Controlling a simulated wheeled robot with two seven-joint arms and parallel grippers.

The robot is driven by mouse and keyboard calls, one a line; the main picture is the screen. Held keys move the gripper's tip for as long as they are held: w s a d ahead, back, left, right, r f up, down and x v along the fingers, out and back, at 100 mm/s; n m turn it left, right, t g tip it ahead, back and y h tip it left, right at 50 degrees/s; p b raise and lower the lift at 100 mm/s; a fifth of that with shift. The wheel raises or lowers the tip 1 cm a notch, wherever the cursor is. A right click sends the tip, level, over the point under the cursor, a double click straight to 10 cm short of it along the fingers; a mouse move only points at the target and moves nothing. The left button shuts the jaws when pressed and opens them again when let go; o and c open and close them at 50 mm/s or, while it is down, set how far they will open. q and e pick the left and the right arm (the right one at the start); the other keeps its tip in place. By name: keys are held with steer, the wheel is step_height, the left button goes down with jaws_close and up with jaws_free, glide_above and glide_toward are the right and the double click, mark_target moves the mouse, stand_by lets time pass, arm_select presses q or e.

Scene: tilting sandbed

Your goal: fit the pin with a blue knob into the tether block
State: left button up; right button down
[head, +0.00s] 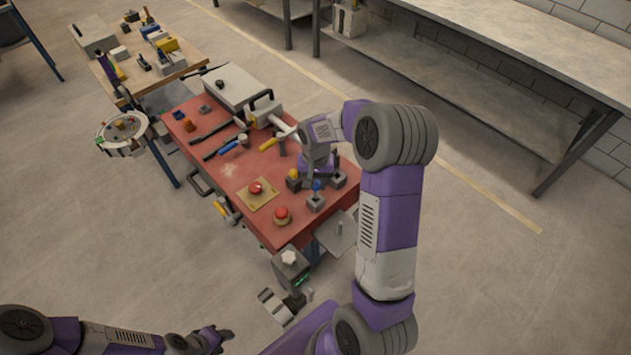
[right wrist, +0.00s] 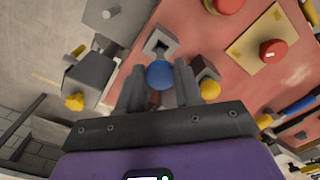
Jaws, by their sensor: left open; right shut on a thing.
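The pin's blue knob (head: 316,185) shows at the near right part of the red table, and in the right wrist view (right wrist: 160,74) it sits between my fingers. My right gripper (right wrist: 160,88) is shut on this pin. A small grey block (head: 316,204), which looks like the tether block, stands just below the knob in the head view. In the right wrist view this block (right wrist: 166,36) shows a dark opening just beyond the knob. The pin's shaft is hidden, so I cannot tell whether it is in the block. My left gripper (head: 218,338) is open and empty, away from the table.
A yellow knob (right wrist: 210,90) is close beside my right fingers, and another (right wrist: 75,102) is by a dark grey block. Red buttons (head: 256,188) (head: 281,214) lie to the left. A grey plate with a peg (head: 338,230) is at the table's right edge.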

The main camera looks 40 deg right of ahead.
mark_target(315, 191)
steer(key=shift+f+b, duration=1.85)
steer(key=shift+f, duration=0.5)
steer(key=shift+c, duration=0.9)
jaws_free()
steer(key=shift+r, duration=0.15)
steer(key=shift+r+p, duration=3.05)
steer(key=shift+r, duration=0.9)
